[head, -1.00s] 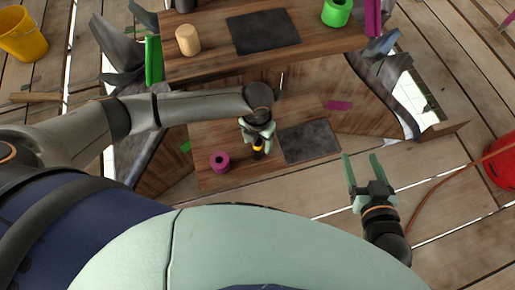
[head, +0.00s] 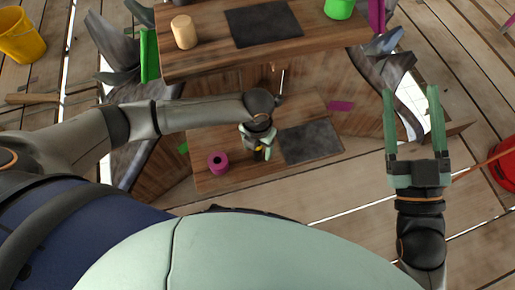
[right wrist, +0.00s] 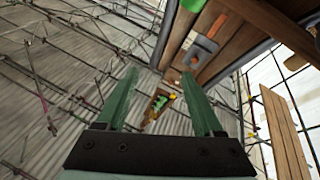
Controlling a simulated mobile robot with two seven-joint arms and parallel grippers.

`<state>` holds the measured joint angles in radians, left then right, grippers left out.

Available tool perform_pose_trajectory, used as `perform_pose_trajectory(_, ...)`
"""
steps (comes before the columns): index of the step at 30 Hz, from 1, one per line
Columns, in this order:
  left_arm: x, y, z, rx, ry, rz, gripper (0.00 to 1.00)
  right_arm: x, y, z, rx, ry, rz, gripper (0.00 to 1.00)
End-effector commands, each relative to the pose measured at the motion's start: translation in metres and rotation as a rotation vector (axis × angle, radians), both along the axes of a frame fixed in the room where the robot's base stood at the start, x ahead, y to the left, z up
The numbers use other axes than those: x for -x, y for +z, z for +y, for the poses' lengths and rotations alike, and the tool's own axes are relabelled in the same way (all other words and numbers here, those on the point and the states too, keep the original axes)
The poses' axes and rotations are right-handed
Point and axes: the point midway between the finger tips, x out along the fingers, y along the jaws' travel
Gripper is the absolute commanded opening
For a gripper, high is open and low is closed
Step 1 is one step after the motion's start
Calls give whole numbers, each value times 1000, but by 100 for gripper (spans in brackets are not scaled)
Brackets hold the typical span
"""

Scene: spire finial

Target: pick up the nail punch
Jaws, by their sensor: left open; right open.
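I cannot surely pick out the nail punch. A small yellow and black piece (head: 258,149) shows at my left gripper (head: 259,153), mostly hidden by it; it may be the punch. The left gripper is open, low over the lower wooden shelf (head: 222,133), pointing down. A thin metallic rod (head: 281,84) with a dark lower end stands just beyond the left wrist; I cannot tell what it is. My right gripper (head: 411,90) is open and empty, raised at the right, away from the shelf. Its open fingers also show in the right wrist view (right wrist: 158,105).
A magenta ring (head: 218,162) and a dark mat (head: 310,142) flank the left gripper. The upper board (head: 210,62) holds a tan cylinder (head: 184,32), another dark mat (head: 263,23) and a green roll (head: 339,8). A red bucket (head: 503,165) stands far right.

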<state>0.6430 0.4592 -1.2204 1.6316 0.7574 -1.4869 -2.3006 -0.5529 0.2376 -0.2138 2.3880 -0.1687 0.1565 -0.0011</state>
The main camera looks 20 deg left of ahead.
Motion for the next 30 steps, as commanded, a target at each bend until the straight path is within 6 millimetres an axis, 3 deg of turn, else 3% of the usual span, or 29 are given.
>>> perform_pose_trajectory(9,0,-19,0,-1,0,0,69,35,57,8,0,61,-307,69)
perform_pose_trajectory(15,0,-23,0,-1,0,0,69,55,78,11,-1,91,-432,69)
perform_pose_trajectory(25,0,-23,1,-1,0,0,69,60,83,11,0,96,-456,69)
perform_pose_trajectory(30,0,-23,1,-1,0,0,50,59,83,11,0,96,-455,69)
